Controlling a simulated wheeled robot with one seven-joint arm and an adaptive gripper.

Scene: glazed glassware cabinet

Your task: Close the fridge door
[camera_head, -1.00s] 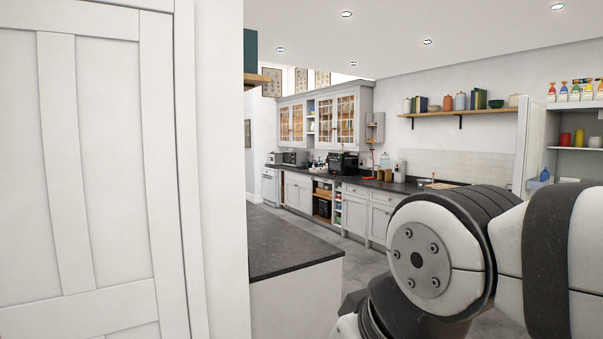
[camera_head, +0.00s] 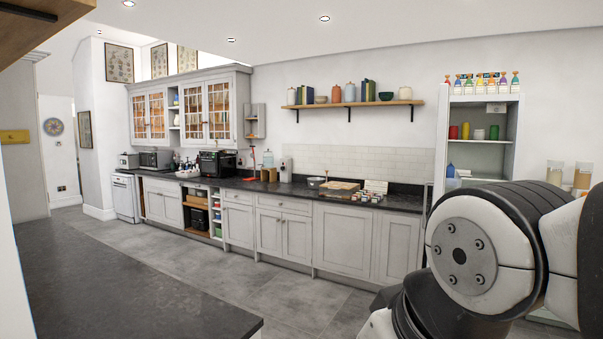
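No fridge door can be clearly made out in the head view. A white appliance (camera_head: 125,197) stands at the far left end of the counter run; I cannot tell whether it is a fridge, and its front looks shut. My arm fills the lower right of the view, with white and black joint housings. My gripper is out of view.
A dark worktop (camera_head: 110,270) lies close at the lower left. Grey floor (camera_head: 240,275) is open between it and the cabinets (camera_head: 285,230) along the back wall.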

